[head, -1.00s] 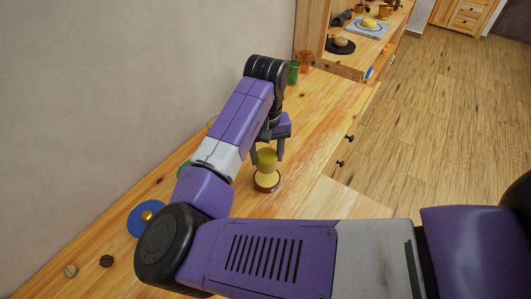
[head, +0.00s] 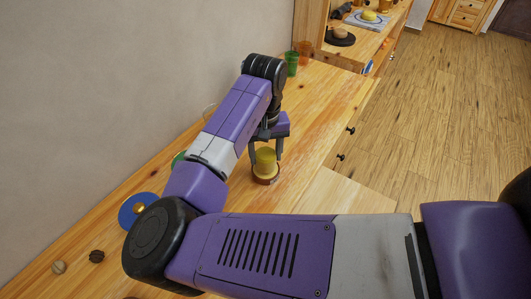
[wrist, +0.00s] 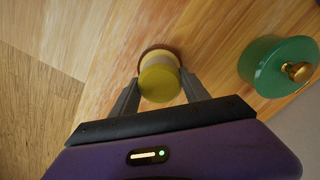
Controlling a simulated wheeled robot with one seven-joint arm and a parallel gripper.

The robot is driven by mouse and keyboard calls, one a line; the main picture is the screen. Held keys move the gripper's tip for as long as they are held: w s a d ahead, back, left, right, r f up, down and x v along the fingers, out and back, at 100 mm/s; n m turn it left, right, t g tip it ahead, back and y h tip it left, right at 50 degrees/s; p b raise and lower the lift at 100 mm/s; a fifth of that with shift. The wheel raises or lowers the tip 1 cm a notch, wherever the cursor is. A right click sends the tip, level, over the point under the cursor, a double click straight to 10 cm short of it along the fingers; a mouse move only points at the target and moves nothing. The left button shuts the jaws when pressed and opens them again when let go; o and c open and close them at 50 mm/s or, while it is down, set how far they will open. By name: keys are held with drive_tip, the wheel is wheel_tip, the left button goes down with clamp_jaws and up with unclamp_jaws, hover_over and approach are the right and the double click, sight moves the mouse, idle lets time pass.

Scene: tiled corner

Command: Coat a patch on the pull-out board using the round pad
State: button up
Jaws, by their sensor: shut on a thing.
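The round pad (head: 265,156) has a yellow-green grip and stands upright between the fingers of my gripper (head: 265,152), which is shut on it. Its underside is hidden. Beneath it is a brown-rimmed round dish (head: 267,180) on the counter, with pale yellow showing between pad and rim; I cannot tell whether pad and dish touch. In the wrist view, the pad (wrist: 160,84) is between my fingertips, with the brown rim (wrist: 157,48) behind it. The pull-out board (head: 340,200) is a paler, bare panel at the counter's front edge, partly hidden by my arm.
A green lidded pot (wrist: 275,68) with a brass knob stands close to my gripper. A blue disc (head: 132,210) with a brass knob and two small round pieces lie at lower left. Green (head: 291,63) and orange (head: 304,53) cups stand at the far end.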

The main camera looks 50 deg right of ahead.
sight(265, 154)
drive_tip(key=shift+f, duration=0.6)
idle(2.2)
drive_tip(key=shift+r, duration=0.1)
wheel_tip(265, 154, up, 7)
drive_tip(key=p, duration=0.7)
idle(1.0)
